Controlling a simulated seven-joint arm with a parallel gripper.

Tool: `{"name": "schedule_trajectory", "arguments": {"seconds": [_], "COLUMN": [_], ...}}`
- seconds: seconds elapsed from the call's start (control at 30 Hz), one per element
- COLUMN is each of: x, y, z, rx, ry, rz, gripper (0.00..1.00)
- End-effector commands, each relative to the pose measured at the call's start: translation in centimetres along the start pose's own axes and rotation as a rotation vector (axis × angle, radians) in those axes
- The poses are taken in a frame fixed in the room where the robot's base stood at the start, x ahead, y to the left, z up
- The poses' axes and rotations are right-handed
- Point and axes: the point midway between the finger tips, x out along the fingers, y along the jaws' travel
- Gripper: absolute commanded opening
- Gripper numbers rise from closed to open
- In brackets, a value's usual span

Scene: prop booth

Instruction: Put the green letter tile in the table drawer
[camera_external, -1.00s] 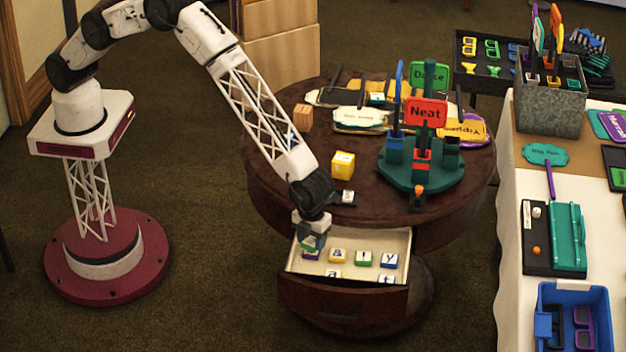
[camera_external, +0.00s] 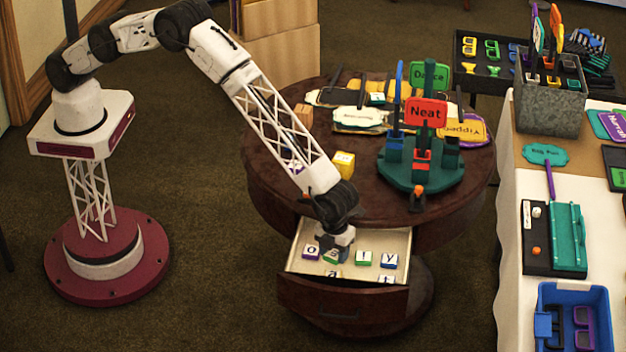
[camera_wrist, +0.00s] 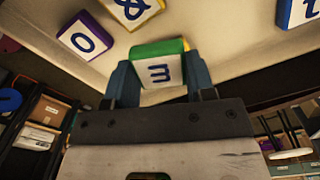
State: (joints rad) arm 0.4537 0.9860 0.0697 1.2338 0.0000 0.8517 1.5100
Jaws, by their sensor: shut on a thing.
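My gripper (camera_external: 338,243) is inside the open drawer of the round dark table, pointing down. It is shut on a green-sided letter tile (camera_external: 331,256). In the wrist view, the held tile (camera_wrist: 160,70) shows a white face with a dark letter like "m" and a green edge, between the two fingers (camera_wrist: 160,82). A bit of yellow shows right behind it. The drawer (camera_external: 304,264) is pulled out and has a pale inside. I cannot tell whether the held tile touches the drawer floor or the tile behind it.
Several tiles lie in the drawer: a purple-sided "o" (camera_external: 310,251), a green-sided one (camera_external: 363,258), a blue-sided "y" (camera_external: 388,261) and a yellow-sided one (camera_external: 334,272). A yellow cube (camera_external: 343,164) and a sign stand (camera_external: 421,176) are on the tabletop.

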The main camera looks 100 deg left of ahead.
Motion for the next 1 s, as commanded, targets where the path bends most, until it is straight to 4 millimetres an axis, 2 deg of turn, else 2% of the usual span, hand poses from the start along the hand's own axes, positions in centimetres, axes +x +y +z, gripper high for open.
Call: {"name": "schedule_trajectory", "arguments": {"seconds": [0.7,1.0], "x": [0.7,0.7], "y": [-6.9,-8.4], "z": [-0.4,-0.4], "rx": [0.000,0.000], "ry": [0.000,0.000], "rz": [0.000,0.000], "gripper": [0.27,0.27]}}
